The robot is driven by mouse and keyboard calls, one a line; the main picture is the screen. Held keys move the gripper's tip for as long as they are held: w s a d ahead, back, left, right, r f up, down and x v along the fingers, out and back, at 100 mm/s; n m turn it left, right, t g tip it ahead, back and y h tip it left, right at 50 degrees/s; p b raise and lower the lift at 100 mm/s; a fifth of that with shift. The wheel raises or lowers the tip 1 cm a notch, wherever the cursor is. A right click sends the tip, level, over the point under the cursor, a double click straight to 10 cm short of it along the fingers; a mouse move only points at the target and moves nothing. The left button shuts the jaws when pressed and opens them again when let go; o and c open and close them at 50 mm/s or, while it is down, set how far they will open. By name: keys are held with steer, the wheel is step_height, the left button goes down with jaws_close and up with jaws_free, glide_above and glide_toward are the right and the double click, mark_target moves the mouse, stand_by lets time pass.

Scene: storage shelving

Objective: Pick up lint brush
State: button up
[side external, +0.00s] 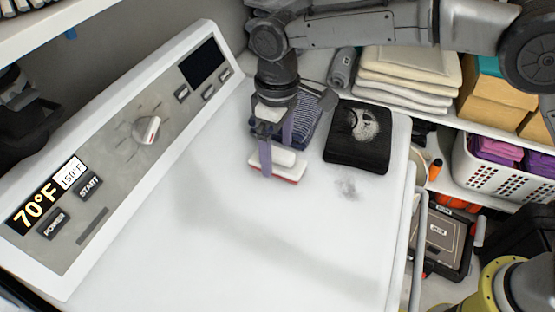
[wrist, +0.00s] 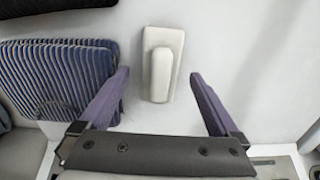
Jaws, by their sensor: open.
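The lint brush (side external: 278,166) is a white block with a raised white handle and a red lower edge. It lies on the white machine top. In the wrist view the lint brush (wrist: 162,65) is upright in the picture, ahead of and between the fingers. My gripper (side external: 276,158) points down at the brush, with its purple fingers around or close over it in the side view. In the wrist view my gripper (wrist: 158,85) is open, with a gap on both sides of the brush. Nothing is held. The exact finger height is hard to tell.
A blue striped folded cloth (wrist: 60,78) lies close to the left finger in the wrist view. A black folded cloth (side external: 357,148) lies right of the brush in the side view. A sloped control panel (side external: 130,140) stands left. The front machine top (side external: 190,240) is clear.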

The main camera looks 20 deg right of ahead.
step_height(320, 180, down, 2)
steer(key=shift+r, duration=0.1)
steer(key=c, duration=1.5)
steer(key=shift+r, duration=0.1)
steer(key=shift+r, duration=0.6)
steer(key=s+d+r, duration=0.2)
steer(key=s+r, duration=0.1)
steer(key=r, duration=0.1)
steer(key=s+d+r, duration=0.3)
steer(key=s, duration=0.1)
steer(key=s+d+r, duration=0.3)
steer(key=s+r, duration=0.1)
steer(key=shift+s+d+r, duration=0.1)
steer(key=shift+d+r, duration=0.15)
steer(key=shift+r, duration=0.05)
